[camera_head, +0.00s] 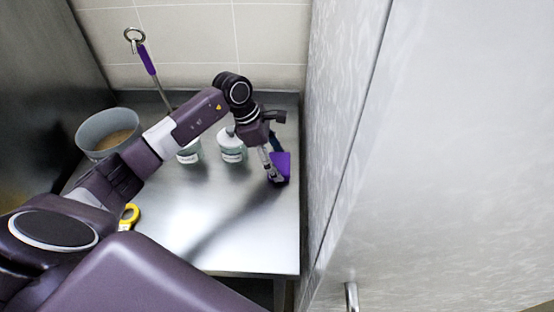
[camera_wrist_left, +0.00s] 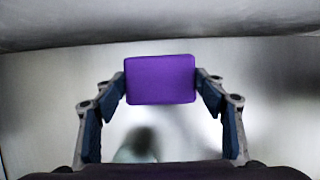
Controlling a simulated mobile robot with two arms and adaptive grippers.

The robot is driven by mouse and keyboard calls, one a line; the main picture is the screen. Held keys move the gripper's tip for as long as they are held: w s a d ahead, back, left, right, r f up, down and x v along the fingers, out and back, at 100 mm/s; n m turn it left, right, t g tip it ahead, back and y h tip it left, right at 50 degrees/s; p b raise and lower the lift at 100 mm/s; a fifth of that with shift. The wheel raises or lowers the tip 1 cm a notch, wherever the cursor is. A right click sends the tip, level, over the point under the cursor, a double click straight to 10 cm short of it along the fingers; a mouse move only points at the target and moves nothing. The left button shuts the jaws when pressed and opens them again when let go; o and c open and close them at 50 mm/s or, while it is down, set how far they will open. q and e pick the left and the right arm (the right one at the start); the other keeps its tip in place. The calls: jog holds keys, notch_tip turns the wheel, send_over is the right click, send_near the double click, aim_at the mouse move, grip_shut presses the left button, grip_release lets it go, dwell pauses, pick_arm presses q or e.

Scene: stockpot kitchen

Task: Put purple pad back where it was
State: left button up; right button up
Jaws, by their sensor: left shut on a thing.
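The purple pad (camera_head: 281,166) is at the right side of the metal table in the head view, close to the right-hand wall. My left gripper (camera_head: 270,172) is shut on it, at the end of my left arm reaching in from the left. In the left wrist view the pad (camera_wrist_left: 161,80) sits squarely between the two fingertips of the left gripper (camera_wrist_left: 161,84), gripped at its left and right edges. I cannot tell whether the pad touches the table. My right gripper is not in view.
On the metal table (camera_head: 240,235) stand two labelled jars (camera_head: 232,150) (camera_head: 188,153), a grey bowl (camera_head: 107,133) with brown contents and a purple-handled utensil (camera_head: 147,60). A yellow-handled tool (camera_head: 130,214) lies at the left. A pale wall (camera_head: 340,110) borders the right edge. The front of the table is clear.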

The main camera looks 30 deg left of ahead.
pick_arm(q)
jog(key=shift+f, duration=0.1)
jog(key=o, duration=0.6)
jog(key=shift+f, duration=0.1)
jog(key=o, duration=0.5)
